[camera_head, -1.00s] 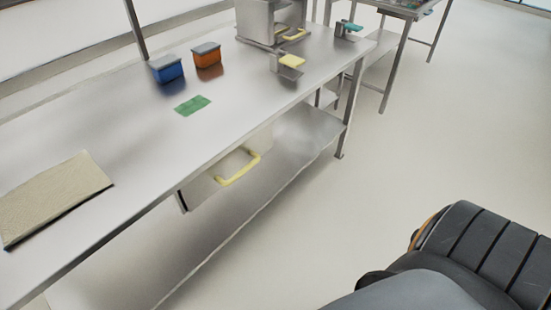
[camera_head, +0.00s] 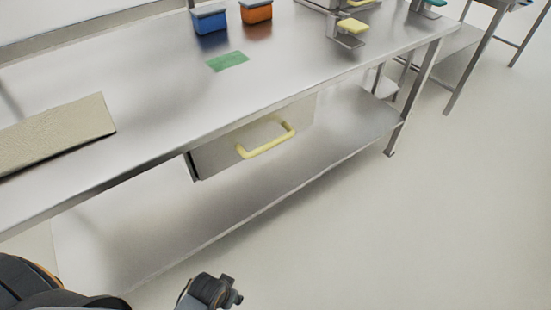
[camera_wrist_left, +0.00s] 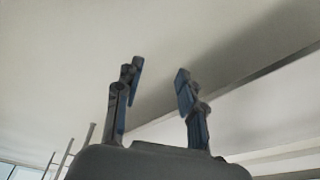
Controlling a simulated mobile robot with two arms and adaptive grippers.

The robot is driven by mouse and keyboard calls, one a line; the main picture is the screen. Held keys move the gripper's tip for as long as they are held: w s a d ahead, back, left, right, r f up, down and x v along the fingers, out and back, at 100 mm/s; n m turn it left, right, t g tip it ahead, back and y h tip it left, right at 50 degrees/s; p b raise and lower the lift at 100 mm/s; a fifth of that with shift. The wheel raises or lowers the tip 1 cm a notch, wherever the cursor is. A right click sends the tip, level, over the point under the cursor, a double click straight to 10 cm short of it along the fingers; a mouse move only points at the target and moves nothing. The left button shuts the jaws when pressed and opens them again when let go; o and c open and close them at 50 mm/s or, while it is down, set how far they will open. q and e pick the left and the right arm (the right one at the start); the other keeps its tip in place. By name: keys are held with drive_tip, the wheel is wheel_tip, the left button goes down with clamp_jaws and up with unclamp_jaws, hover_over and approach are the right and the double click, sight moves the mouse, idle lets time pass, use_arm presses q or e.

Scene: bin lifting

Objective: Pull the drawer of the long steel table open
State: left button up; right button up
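The long steel table (camera_head: 160,105) runs across the head view. Its drawer (camera_head: 222,157) hangs under the front edge near the middle and looks closed. A yellow bar handle (camera_head: 267,142) is on the drawer front. Part of my left arm is at the bottom left of the head view, and a dark end piece of it shows at the bottom edge, below and apart from the drawer. In the left wrist view my left gripper (camera_wrist_left: 158,84) has its two blue-padded fingers spread with nothing between them. My right gripper is in no view.
On the tabletop are a tan board (camera_head: 60,130), a green mat (camera_head: 228,61), a blue container (camera_head: 210,20) and an orange container (camera_head: 256,12). A lower shelf (camera_head: 200,215) lies under the drawer. The floor (camera_head: 400,235) in front is clear.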

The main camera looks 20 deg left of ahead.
use_arm(q)
drive_tip(key=w+r+t+b, duration=0.25)
drive_tip(key=r+b, duration=0.25)
drive_tip(key=r, duration=0.3)
drive_tip(key=m+t+h+b, duration=0.1)
drive_tip(key=m+t+h, duration=0.1)
drive_tip(key=t+h, duration=1.1)
approach(273, 141)
drive_tip(key=shift+t+y, duration=0.35)
drive_tip(key=shift+y, duration=0.15)
drive_tip(key=x, duration=0.5)
drive_tip(key=b+x, duration=0.1)
drive_tip(key=x, duration=0.2)
drive_tip(key=shift+w+d+f, duration=0.2)
drive_tip(key=shift+d+f, duration=0.1)
drive_tip(key=shift+d, duration=0.1)
drive_tip(key=shift+w+d+r, duration=0.15)
drive_tip(key=shift+w+d, duration=0.1)
drive_tip(key=shift+w, duration=0.1)
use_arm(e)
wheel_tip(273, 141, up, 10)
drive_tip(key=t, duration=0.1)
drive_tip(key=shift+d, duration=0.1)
use_arm(q)
clamp_jaws()
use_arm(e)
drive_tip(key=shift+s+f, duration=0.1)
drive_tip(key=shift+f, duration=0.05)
